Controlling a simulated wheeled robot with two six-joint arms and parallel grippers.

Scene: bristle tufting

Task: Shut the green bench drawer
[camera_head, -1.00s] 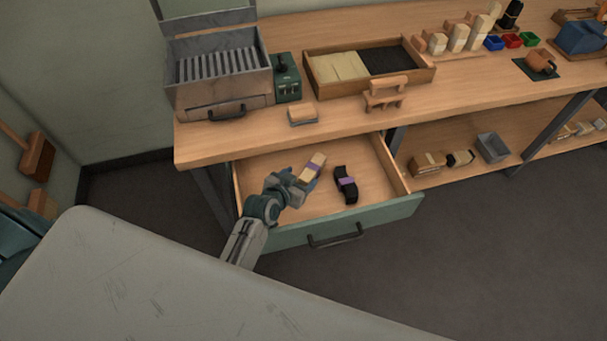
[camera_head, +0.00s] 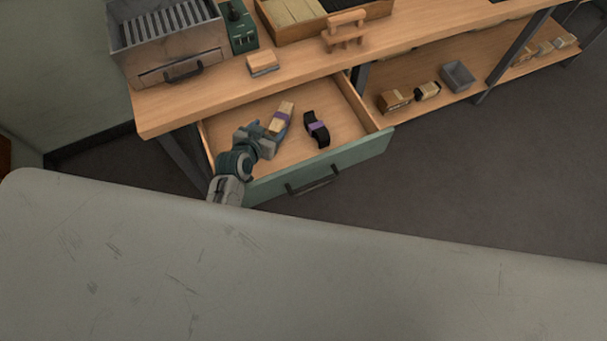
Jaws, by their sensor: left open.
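The green bench drawer (camera_head: 348,157) is pulled out below the wooden bench top. Its front is green with a dark bar handle (camera_head: 312,181). Inside lie a pale bristle bundle with a purple band (camera_head: 283,113) and a black bundle with a purple band (camera_head: 317,129). My left gripper (camera_head: 272,132) is over the left part of the open drawer, beside the pale bundle. It is open; whether it touches the bundle I cannot tell. My left arm reaches over the left end of the drawer front. My right gripper is not in view.
The bench top (camera_head: 205,92) carries a grey slotted metal box (camera_head: 180,60), a green device (camera_head: 241,30), a wooden tray (camera_head: 290,33), a small wooden stand (camera_head: 344,34) and a small block (camera_head: 262,64). A lower shelf (camera_head: 450,104) holds bundles and a grey bin (camera_head: 457,75). Floor before the drawer is clear.

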